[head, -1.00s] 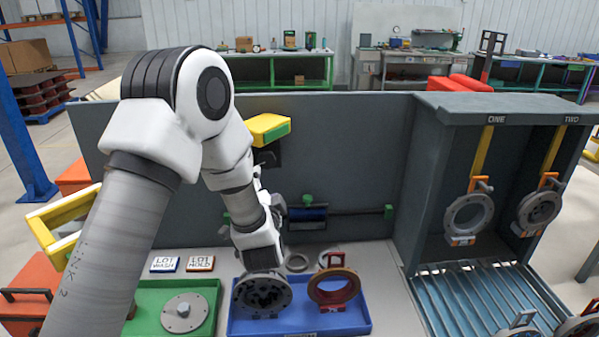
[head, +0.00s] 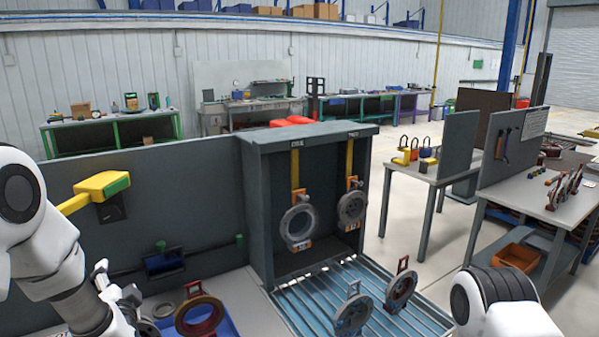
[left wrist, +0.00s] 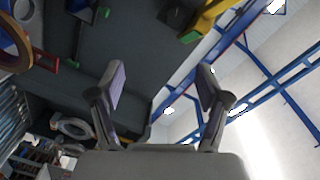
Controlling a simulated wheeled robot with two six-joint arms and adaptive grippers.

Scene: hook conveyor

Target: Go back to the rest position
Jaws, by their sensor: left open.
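My left gripper (head: 116,284) shows at the lower left of the head view, in front of the grey back panel and left of the brown ring part. In the left wrist view its two fingers (left wrist: 160,88) are spread apart with nothing between them. That view looks up past the panel to the roof beams. My right arm (head: 500,300) shows at the lower right of the head view, but its gripper is out of frame.
A grey booth (head: 256,205) holds two hanging rings, one (head: 299,227) and two (head: 352,207). More ring parts stand on the blue slatted rack (head: 310,300). A brown ring (head: 201,318) sits over the blue tray (head: 232,326). A yellow arm (head: 100,187) juts from the panel.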

